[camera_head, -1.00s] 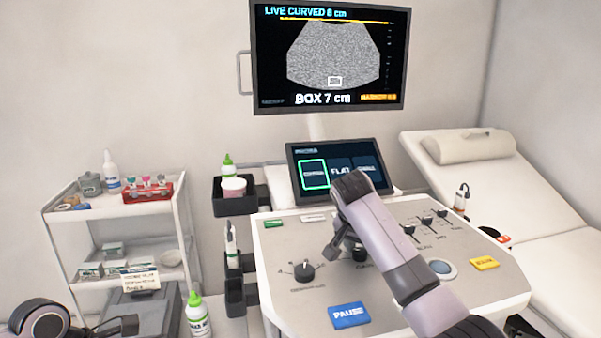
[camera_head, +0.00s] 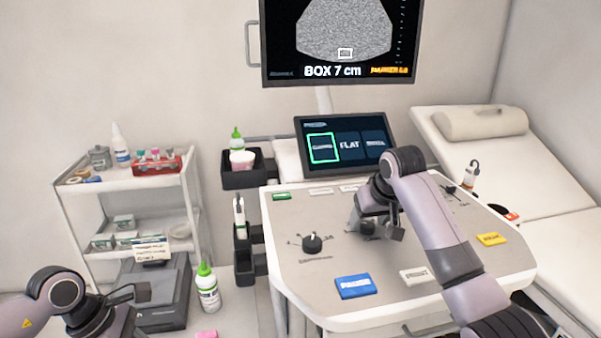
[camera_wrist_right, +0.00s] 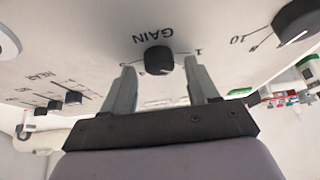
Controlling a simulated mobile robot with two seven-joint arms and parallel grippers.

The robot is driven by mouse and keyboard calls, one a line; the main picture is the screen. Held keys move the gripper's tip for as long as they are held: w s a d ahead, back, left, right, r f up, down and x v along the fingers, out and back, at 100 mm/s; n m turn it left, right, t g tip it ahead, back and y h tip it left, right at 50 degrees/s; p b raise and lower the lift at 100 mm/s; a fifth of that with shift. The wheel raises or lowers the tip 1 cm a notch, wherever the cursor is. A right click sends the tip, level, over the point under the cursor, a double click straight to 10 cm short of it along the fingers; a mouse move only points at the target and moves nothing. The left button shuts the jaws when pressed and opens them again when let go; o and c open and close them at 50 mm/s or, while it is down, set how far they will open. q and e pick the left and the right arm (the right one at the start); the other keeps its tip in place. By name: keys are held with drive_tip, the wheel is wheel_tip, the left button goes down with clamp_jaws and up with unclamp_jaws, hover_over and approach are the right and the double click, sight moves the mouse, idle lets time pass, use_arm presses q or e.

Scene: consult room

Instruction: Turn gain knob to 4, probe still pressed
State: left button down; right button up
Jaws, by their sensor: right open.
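The gain knob is a small dark round knob on the pale console (camera_head: 300,275). In the right wrist view the gain knob (camera_wrist_right: 159,60) sits between the two fingers, beside the printed word GAIN and a number scale. My right gripper (camera_wrist_right: 161,70) is open, one finger on each side of the knob; I cannot tell whether they touch it. In the head view my right gripper (camera_head: 378,215) is over the middle of the console and partly hides the knob. My left gripper (camera_head: 130,294) is low at the left; its finger state is unclear. I cannot make out a pressed probe.
Another dark knob (camera_head: 312,243) stands left of the gain knob. A blue PAUSE button (camera_head: 355,287), a white button (camera_head: 414,275) and a yellow button (camera_head: 491,239) lie nearby. A touch screen (camera_head: 345,145) stands behind. A green-capped bottle (camera_head: 208,290) is at the left.

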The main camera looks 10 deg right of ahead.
drive_tip(key=shift+f, duration=0.2)
drive_tip(key=shift+f, duration=0.2)
idle(0.3)
drive_tip(key=c, duration=0.7)
